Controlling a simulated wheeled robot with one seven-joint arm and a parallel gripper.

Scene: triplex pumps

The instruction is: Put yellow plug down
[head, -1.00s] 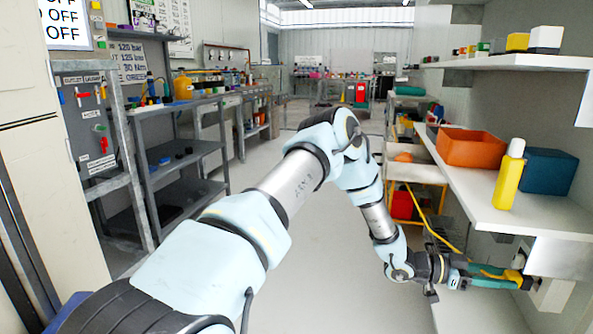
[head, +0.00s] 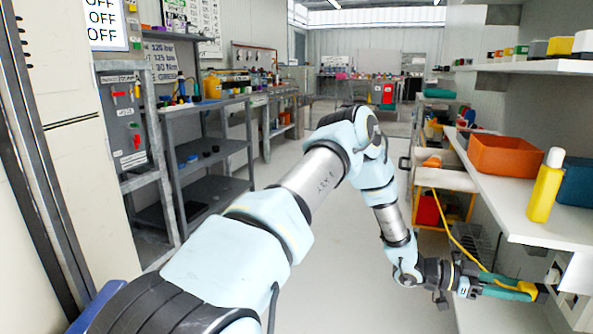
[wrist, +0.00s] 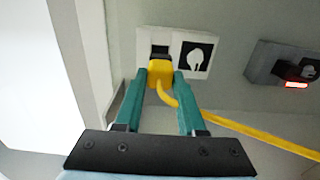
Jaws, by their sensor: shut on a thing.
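The yellow plug (wrist: 159,73) is between the fingertips of my gripper (wrist: 160,82), which is shut on it. Its yellow cable bends down from it and runs off to the right. In the wrist view a white wall socket (wrist: 150,44) with a dark opening is just beyond the plug. I cannot tell whether plug and socket touch. In the head view my gripper (head: 520,287) is at the lower right, below the shelf, with the plug (head: 527,289) at its teal fingertips.
A white shelf (head: 503,212) above my gripper bears an orange bin (head: 505,156), a yellow bottle (head: 545,186) and a blue box (head: 577,184). The yellow cable (head: 450,226) hangs by an orange cart (head: 446,183). The floor aisle (head: 310,190) is clear.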

